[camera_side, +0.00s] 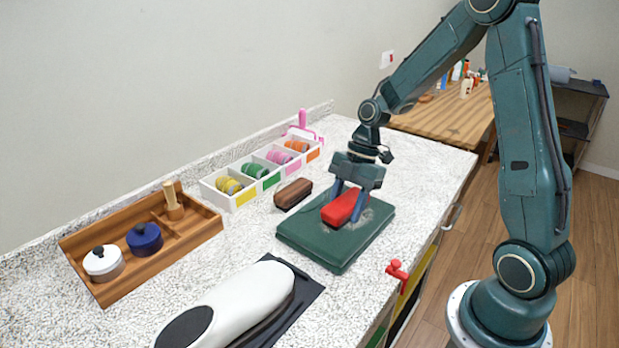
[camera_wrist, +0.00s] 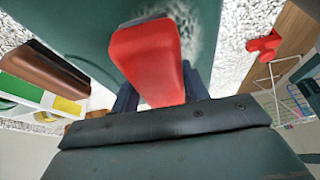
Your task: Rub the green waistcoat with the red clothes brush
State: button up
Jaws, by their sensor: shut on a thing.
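The green waistcoat (camera_side: 345,244) lies folded in a flat block on the speckled counter, and it fills the top of the wrist view (camera_wrist: 75,25). A pale greyish patch shows on its top face. The red clothes brush (camera_side: 343,208) is on top of the waistcoat, and in the wrist view (camera_wrist: 147,60) it points away from my gripper. My gripper (camera_side: 350,203) reaches down from above and is shut on the red brush, with a blue finger at each side. The brush's underside is hidden, but it appears to touch the cloth.
A brown brush (camera_side: 293,194) lies just left of the waistcoat. Behind it is a white divided box (camera_side: 245,197) with coloured rolls. A wooden tray (camera_side: 120,282) with lidded pots stands at left. A white iron-like object (camera_side: 235,305) is in front. A red hook (camera_side: 397,270) is at the counter edge.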

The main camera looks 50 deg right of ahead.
aim_at(336, 209)
jog(key=shift+d, duration=2.7)
jog(key=shift+s+d, duration=0.1)
jog(key=a, duration=0.4)
jog(key=shift+f, duration=0.15)
jog(key=shift+a, duration=1.55)
jog(key=shift+a+r, duration=0.2)
jog(key=shift+a, duration=0.2)
jog(key=shift+a+f, duration=0.2)
jog(key=shift+a, duration=0.95)
jog(key=shift+w+a+r, duration=0.1)
jog(key=shift+a, duration=0.55)
jog(key=shift+w+a+r, duration=0.1)
jog(key=shift+a, duration=0.5)
notch_tip(336, 209, up, 8)
